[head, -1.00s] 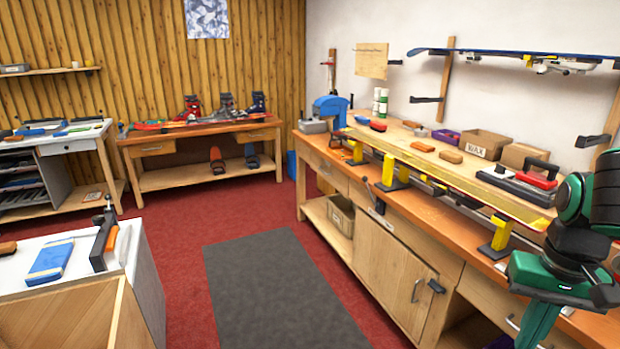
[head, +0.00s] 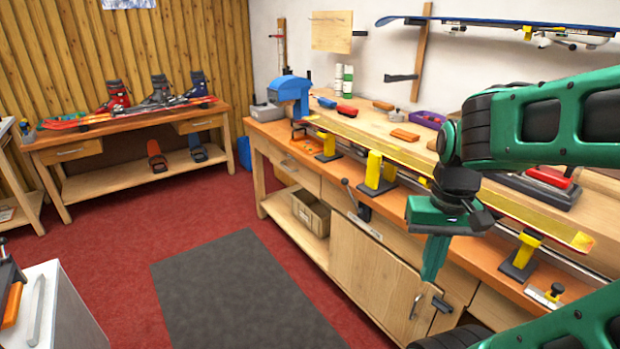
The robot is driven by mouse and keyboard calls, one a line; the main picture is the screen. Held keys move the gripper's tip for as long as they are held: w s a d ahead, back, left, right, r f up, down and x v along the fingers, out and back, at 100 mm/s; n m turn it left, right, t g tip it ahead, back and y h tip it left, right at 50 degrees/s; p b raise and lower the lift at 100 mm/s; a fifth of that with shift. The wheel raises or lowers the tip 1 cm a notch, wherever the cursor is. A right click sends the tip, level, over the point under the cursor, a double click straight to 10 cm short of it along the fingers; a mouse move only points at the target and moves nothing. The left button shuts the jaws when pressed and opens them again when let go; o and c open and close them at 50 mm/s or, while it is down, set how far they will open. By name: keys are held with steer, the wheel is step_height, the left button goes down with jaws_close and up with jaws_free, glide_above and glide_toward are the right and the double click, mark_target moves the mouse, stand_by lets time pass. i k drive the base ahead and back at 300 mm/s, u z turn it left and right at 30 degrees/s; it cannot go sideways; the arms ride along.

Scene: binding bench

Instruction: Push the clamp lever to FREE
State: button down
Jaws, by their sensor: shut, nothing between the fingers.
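The clamp lever (head: 352,198) is a short dark lever with a round knob on the front edge of the workbench, above the cabinet door. It leans up and to the left from a dark pivot block. A small pale plate (head: 365,227) sits just below it, its lettering too small to read. My gripper (head: 433,276) is green, points down and is shut and empty. In the picture it is right of and lower than the lever, in front of the bench, clearly apart from it.
A long yellow-edged ski (head: 440,174) rests on yellow supports (head: 376,170) along the bench. A dark door handle (head: 441,304) juts out below my gripper. A grey mat (head: 235,290) lies on the open red floor to the left.

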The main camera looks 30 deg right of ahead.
mark_target(345, 181)
steer(key=u, duration=0.1)
steer(key=i, duration=1.15)
steer(key=u, duration=0.1)
